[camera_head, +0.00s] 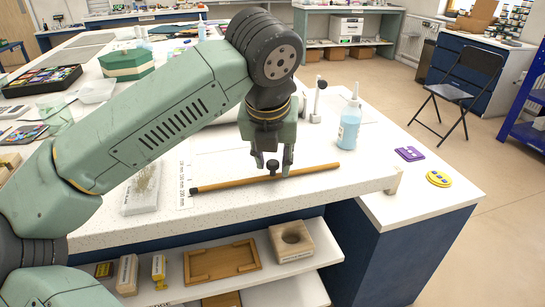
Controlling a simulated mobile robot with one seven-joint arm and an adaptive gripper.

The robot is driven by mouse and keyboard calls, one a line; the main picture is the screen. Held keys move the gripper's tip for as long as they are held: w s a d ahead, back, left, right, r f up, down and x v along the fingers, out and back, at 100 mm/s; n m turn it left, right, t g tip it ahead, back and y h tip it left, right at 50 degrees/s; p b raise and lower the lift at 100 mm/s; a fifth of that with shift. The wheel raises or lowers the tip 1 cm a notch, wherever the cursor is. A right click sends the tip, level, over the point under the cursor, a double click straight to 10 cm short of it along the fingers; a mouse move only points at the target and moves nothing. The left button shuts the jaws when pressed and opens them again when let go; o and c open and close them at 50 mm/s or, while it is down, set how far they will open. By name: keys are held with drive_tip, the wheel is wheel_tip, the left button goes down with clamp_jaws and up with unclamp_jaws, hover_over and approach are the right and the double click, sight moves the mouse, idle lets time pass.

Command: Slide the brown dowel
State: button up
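The brown dowel (225,184) lies along the front edge of the white worktop, running from a dark tip at the left to the right. A small dark knob (272,167) shows at the dowel's middle. My gripper (273,163) points down over the middle of the dowel, with its two fingers apart on either side of the knob. The fingertips are close to the dowel; I cannot tell whether they touch it. Nothing is visibly clamped between the fingers.
A bottle of blue liquid (349,125) stands right of my gripper. A printed ruler strip (184,186) lies by the dowel's left end. Purple (409,154) and yellow (439,179) pieces lie on the right surface. A shelf below holds a wooden tray (222,262) and a holed block (291,242).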

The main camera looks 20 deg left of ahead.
drive_tip(key=shift+r, duration=0.1)
drive_tip(key=v, duration=1.1)
drive_tip(key=shift+r, duration=0.4)
drive_tip(key=shift+s+d, duration=0.1)
drive_tip(key=shift+s, duration=0.05)
